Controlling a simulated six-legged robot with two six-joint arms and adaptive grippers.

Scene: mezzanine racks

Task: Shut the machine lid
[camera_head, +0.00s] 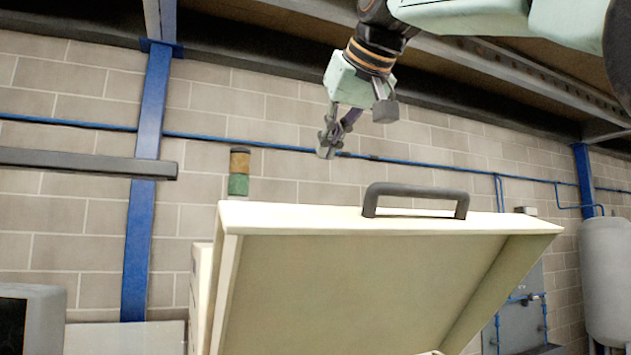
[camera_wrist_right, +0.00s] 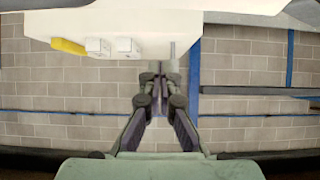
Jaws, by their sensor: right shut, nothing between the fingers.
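The machine lid (camera_head: 370,285) is a cream panel standing raised and tilted open, its hollow underside facing me in the head view. A dark handle (camera_head: 415,190) is fixed along its top edge. My right gripper (camera_head: 326,152) hangs above and left of the handle, apart from the lid, with its fingers shut and empty. In the right wrist view the shut fingers (camera_wrist_right: 157,80) point toward a cream machine body (camera_wrist_right: 120,25) at the top. The lower part of the machine is out of the head view. My left gripper is not in view.
A signal light with amber and green bands (camera_head: 239,172) stands behind the lid's left corner. A blue post (camera_head: 147,180) and a grey horizontal bar (camera_head: 85,162) are at left. A grey tank (camera_head: 606,280) is at right. The air above the lid is otherwise free.

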